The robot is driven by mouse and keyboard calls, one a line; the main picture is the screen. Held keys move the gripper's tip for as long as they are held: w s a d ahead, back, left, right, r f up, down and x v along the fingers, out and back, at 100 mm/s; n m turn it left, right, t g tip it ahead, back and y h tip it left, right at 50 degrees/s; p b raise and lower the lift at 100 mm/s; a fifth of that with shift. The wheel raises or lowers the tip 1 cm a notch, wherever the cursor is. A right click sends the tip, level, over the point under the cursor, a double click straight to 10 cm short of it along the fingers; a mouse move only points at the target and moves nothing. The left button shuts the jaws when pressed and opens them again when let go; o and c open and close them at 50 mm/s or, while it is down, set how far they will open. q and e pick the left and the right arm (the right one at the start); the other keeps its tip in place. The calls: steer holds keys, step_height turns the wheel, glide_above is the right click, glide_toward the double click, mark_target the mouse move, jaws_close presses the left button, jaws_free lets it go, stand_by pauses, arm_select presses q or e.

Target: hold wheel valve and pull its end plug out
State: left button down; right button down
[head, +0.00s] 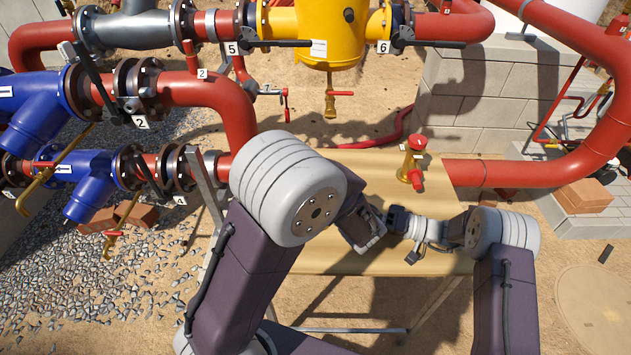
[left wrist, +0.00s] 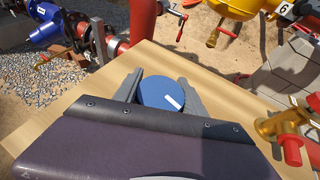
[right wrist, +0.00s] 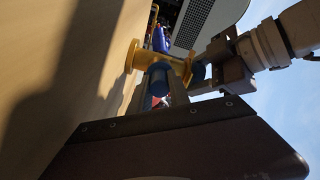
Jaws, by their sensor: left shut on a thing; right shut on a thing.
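In the left wrist view the wheel valve's round blue wheel (left wrist: 161,93), with a white mark, sits between the fingers of my left gripper (left wrist: 160,90), which is shut on it. In the right wrist view the valve's yellow body (right wrist: 150,56) shows, with the blue end plug (right wrist: 158,78) at its near end. My right gripper (right wrist: 160,92) is shut on the plug. The plug lines up with the body; I cannot tell whether there is a gap. My left gripper (right wrist: 203,73) also shows there, at the valve's right side. In the head view my arms mostly hide the valve.
A brass valve with red parts (head: 412,162) stands at the back of the wooden table (head: 350,262), also at the right of the left wrist view (left wrist: 284,128). Red pipes (head: 540,172) and a yellow vessel (head: 325,30) stand behind. Bare tabletop lies around the grippers.

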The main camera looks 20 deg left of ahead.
steer(key=shift+d, duration=0.65)
steer(key=shift+w+d, duration=0.2)
steer(key=shift+d, duration=2.4)
steer(key=c, duration=1.8)
jaws_free()
jaws_close()
arm_select(q)
steer(key=c, duration=0.6)
jaws_free()
steer(key=v, duration=1.2)
